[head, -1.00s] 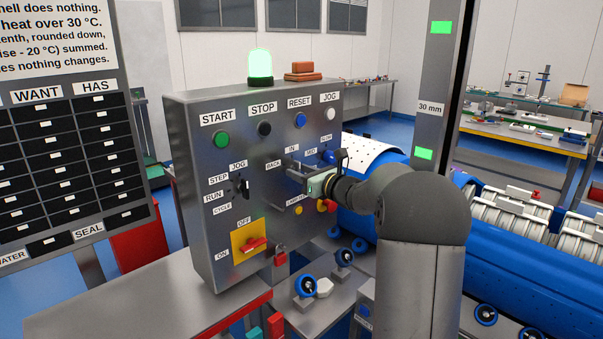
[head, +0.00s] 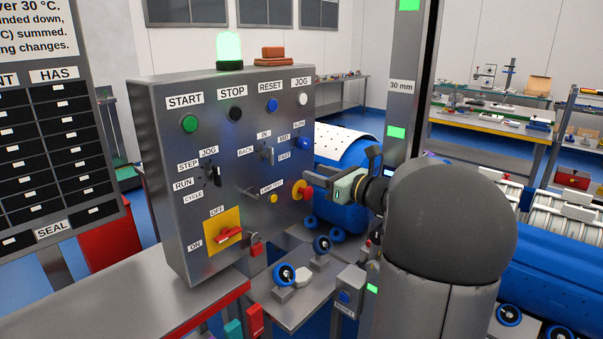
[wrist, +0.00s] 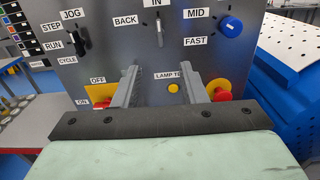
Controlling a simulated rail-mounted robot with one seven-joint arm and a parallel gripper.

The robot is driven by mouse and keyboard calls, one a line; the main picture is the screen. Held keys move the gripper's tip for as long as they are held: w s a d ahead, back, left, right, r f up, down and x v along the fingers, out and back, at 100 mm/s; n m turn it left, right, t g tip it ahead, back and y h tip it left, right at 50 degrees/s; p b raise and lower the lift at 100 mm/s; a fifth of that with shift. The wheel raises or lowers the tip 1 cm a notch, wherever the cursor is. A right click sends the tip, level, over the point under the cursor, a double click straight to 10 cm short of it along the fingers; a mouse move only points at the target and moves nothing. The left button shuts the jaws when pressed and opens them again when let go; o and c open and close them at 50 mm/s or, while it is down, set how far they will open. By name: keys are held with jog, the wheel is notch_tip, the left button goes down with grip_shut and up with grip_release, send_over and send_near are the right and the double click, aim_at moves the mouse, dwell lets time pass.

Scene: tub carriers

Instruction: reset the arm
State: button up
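My gripper (head: 328,191) is in front of the right side of the grey control panel (head: 165,130), near the red stop button (head: 301,190) on its yellow plate. In the wrist view my gripper (wrist: 163,80) has two grey fingers spread apart with nothing between them. Behind that gap are the panel face and the BACK/IN lever (wrist: 158,30). The lever (head: 266,154) stands upright in the head view and is apart from the gripper. My arm reaches in from the right.
The panel carries a green START button (head: 189,123), a blue RESET button (head: 272,105), a blue speed knob (head: 303,143), a black mode selector (head: 215,175) and a red switch (head: 228,235). A padlock (head: 256,244) hangs below. A grey post (head: 402,110) stands beside my arm.

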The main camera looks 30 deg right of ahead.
jog(key=shift+v, duration=1.05)
jog(key=s+a+f+n+g+y, duration=0.1)
jog(key=s+a+f+n+g, duration=0.2)
jog(key=a, duration=0.4)
jog(key=s+a+f+n+g+y, duration=0.1)
jog(key=s+a+f+n+g, duration=0.1)
jog(key=a+f+n+g, duration=0.35)
jog(key=s+a+f+n+g+y, duration=0.15)
jog(key=a+n, duration=0.35)
jog(key=a, duration=0.5)
jog(key=s+a+f+n+g+h, duration=0.1)
jog(key=s+f+n+g+h, duration=0.2)
jog(key=s+f+n, duration=0.3)
jog(key=s+a+f+n+g+h, duration=0.2)
jog(key=s+f+n+h, duration=0.4)
jog(key=s+n, duration=0.7)
jog(key=shift+s+a+g, duration=0.35)
jog(key=shift+s+g, duration=0.1)
jog(key=shift+g, duration=0.35)
